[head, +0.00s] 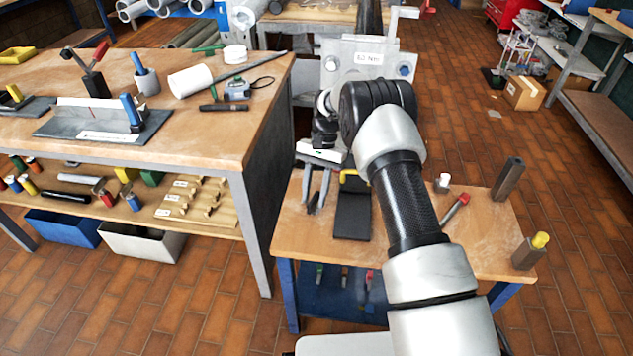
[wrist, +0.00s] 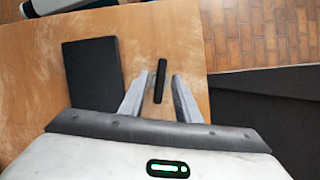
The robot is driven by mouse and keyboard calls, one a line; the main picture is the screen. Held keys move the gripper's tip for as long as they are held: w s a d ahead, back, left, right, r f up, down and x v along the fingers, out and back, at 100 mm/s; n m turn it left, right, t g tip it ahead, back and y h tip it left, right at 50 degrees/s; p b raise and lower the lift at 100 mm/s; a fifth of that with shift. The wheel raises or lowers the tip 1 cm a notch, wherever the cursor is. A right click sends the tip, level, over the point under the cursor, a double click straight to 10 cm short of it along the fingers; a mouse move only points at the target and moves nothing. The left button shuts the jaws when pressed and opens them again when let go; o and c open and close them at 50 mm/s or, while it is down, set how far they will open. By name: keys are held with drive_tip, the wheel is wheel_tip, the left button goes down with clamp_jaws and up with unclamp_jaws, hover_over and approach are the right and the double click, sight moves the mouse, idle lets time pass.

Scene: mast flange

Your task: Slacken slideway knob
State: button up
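My gripper (head: 316,190) points down over the left part of the small wooden table (head: 410,258). In the wrist view my gripper (wrist: 160,88) is open, with a gap beside each finger. A short black bar (wrist: 160,80) shows between the fingers and touches neither; its height relative to the fingertips is unclear. It also shows in the head view (head: 313,203). I cannot tell whether this bar is the slideway knob or part of one. No slideway label is readable. A grey upright plate (head: 345,80) with a label and blue round parts stands behind my arm, which hides part of it.
A black flat pad (head: 352,217) lies right of my gripper; it shows left in the wrist view (wrist: 93,75). A cluttered workbench (head: 215,130) is at left.

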drive_tip(key=p+v, duration=0.5)
drive_tip(key=v, duration=1.2)
drive_tip(key=shift+s+r, duration=0.1)
drive_tip(key=shift+s, duration=0.05)
